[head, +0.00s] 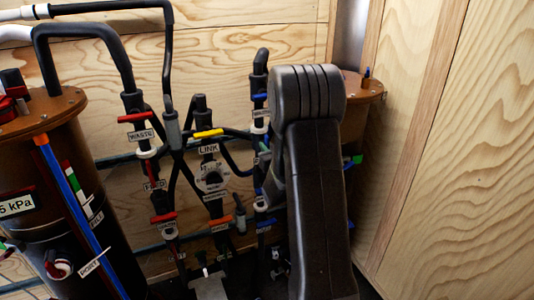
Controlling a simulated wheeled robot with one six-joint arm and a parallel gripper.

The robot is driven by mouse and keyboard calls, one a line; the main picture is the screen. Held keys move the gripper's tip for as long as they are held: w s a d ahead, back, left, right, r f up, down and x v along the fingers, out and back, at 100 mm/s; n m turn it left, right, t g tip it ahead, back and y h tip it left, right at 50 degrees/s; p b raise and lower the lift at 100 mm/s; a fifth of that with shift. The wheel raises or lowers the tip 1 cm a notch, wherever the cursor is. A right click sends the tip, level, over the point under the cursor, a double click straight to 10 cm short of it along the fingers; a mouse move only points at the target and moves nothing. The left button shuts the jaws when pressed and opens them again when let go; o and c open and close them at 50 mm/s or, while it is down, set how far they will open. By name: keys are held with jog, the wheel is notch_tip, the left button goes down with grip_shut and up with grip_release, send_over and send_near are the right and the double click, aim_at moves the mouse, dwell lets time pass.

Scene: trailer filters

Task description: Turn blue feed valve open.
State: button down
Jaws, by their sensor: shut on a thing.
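The right-hand pipe column carries blue valve handles. One is an upper blue handle (260,97) with a white label just under it. The other is a lower blue handle (266,223), partly hidden beside my dark arm. The labels on this column are too small or covered to read, so I cannot tell which handle is the feed valve. My arm stands upright in front of this column's right side. My gripper does not show; it may be behind the arm. What it holds cannot be seen.
The left pipe column has an upper red handle (136,117) and a lower red handle (163,217). A yellow handle (208,133) sits above the LINK label, with an orange handle (219,222) below. Brown filter canisters stand at left (62,180) and behind my arm (359,88).

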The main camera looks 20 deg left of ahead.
dwell(0.3)
jog(key=c, duration=1.5)
grip_release()
jog(key=shift+d, duration=0.1)
jog(key=b+v, duration=0.2)
jog(key=v, duration=1.1)
jog(key=shift+s+d, duration=0.15)
jog(key=shift+s, duration=0.15)
jog(key=shift+w, duration=0.1)
jog(key=p+x, duration=0.2)
jog(key=x, duration=1.2)
jog(key=shift+r, duration=0.1)
jog(key=shift+d+p, duration=0.15)
jog(key=shift+p, duration=0.5)
